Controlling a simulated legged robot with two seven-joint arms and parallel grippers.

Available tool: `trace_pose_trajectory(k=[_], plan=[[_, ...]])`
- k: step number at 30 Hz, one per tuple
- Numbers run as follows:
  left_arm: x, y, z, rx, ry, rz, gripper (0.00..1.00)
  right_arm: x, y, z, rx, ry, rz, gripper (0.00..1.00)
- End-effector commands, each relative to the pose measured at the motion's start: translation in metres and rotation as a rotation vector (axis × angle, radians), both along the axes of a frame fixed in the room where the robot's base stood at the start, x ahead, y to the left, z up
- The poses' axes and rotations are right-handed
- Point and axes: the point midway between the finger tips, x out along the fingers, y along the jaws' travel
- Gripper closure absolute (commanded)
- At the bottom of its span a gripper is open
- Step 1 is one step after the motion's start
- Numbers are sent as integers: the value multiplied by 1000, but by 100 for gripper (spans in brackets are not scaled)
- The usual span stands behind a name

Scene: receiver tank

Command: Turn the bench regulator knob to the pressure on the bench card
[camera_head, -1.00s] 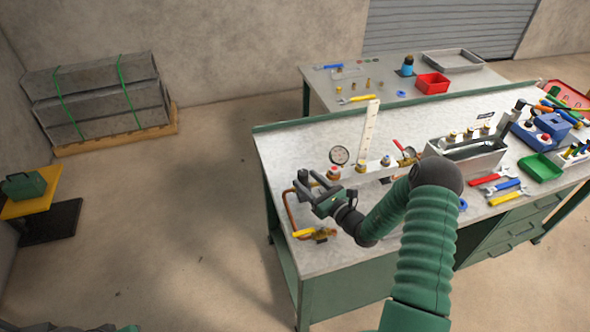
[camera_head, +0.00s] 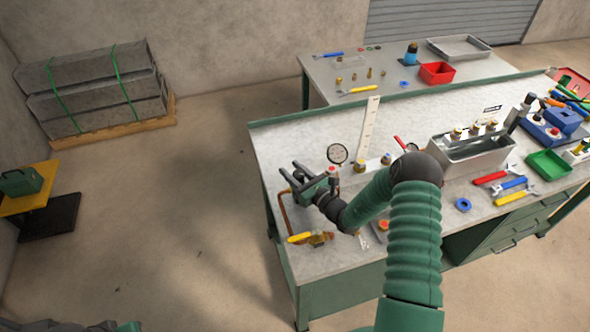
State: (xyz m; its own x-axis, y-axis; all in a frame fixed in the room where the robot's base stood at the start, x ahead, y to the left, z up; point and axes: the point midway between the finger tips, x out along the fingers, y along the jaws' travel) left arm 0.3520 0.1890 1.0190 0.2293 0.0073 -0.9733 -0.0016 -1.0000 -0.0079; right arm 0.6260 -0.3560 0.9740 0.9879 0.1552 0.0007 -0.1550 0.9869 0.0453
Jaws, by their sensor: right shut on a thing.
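The regulator knob (camera_head: 332,169), with a red top, is just below the gauge and mostly hidden by my right gripper (camera_head: 303,174). The right gripper is shut at the knob, its dark fingers pointing left and away. The contact itself is too small to see clearly. A tall white marked strip (camera_head: 369,125) stands behind the assembly; I cannot tell if it is the bench card. Gauge reading and print are unreadable. My left gripper is out of view.
A yellow-handled valve (camera_head: 308,238) sits on the copper pipe near the bench's front left. To the right are a metal bin (camera_head: 470,158), wrenches (camera_head: 510,190) and a green tray (camera_head: 548,163). A second table (camera_head: 330,75) stands behind.

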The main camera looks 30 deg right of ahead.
Motion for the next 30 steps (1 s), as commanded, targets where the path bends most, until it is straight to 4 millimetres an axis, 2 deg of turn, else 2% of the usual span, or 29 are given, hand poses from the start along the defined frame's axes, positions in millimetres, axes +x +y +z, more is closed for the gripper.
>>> trace_pose_trajectory(k=[1,2,11,18,25,26,30], plan=[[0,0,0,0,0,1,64,0,-10,0,-6,1,-23,97],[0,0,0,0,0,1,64,0,-10,0,-7,1,-24,100],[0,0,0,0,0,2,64,0,-9,3,-4,-7,-18,100],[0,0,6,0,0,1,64,1,-13,5,-4,-8,-121,100],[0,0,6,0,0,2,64,1,-14,5,-5,-10,-123,100],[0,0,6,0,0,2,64,1,-13,5,-5,-10,-123,61],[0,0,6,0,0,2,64,1,-13,4,-4,-7,-120,43]])
